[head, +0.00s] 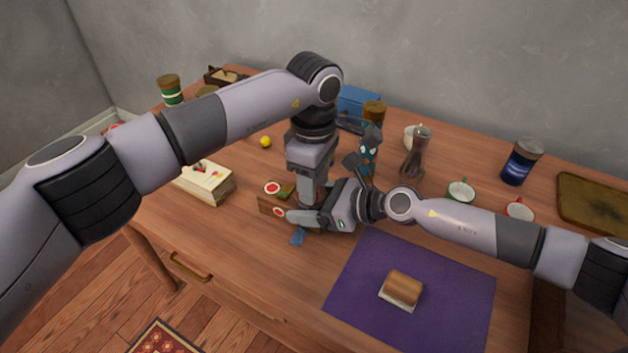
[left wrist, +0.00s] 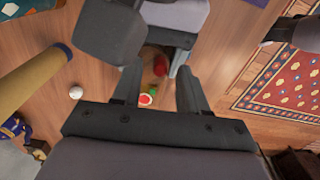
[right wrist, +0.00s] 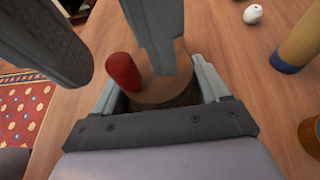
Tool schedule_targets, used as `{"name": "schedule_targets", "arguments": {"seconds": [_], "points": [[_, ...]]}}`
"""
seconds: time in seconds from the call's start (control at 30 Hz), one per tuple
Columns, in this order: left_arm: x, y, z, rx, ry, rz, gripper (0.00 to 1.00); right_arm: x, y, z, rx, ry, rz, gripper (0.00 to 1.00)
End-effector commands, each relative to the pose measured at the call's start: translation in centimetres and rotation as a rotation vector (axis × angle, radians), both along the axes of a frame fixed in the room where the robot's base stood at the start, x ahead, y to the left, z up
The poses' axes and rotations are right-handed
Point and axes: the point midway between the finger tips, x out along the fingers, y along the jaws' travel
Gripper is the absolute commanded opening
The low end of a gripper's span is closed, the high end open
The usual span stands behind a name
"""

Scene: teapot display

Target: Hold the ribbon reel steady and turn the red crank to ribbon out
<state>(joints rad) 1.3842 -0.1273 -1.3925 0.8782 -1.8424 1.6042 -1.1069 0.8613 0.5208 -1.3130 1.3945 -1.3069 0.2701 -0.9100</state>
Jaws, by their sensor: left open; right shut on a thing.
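The red crank handle (right wrist: 124,72) stands up beside a round wooden reel top (right wrist: 165,92) in the right wrist view. Red also shows between the fingers in the left wrist view (left wrist: 160,66). My right gripper (head: 300,217) is shut on the reel, with its fingers on either side of the wooden disc. My left gripper (head: 312,192) points down over it, open, with its fingers apart above the crank. In the head view the two grippers mostly hide the reel and crank. A small blue piece (head: 298,236), perhaps ribbon, lies in front.
A purple mat (head: 450,310) with a small brown-and-white block (head: 402,289) lies front right. A cream book (head: 203,181) lies left. A glass carafe (head: 414,160), cups (head: 461,191) and a blue jar (head: 521,162) stand right. A dark figure (head: 368,150) stands close behind the grippers.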

Motion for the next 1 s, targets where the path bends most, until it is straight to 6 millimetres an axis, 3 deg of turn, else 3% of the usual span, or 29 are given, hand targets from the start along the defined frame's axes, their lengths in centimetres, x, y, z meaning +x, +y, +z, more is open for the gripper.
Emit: {"name": "schedule_targets", "arguments": {"seconds": [0.33,0.47,0.67,1.0], "points": [[-0.01,0.0,-0.44,0.0,0.0,0.0,0.43,0.03,0.03,0.08,0.001,0.0,0.0,0.29],[-0.02,-0.01,-0.42,0.0,0.0,0.0,0.01,0.02,0.02,0.07,0.001,0.0,0.0,0.29],[0.0,-0.04,-0.39,0.0,0.0,0.011,0.0,0.01,0.03,0.07,0.001,0.0,0.0,0.29],[0.15,-0.48,-0.38,0.0,0.0,0.217,0.0,0.01,0.04,0.06,0.0,-0.001,0.0,0.29]]}}
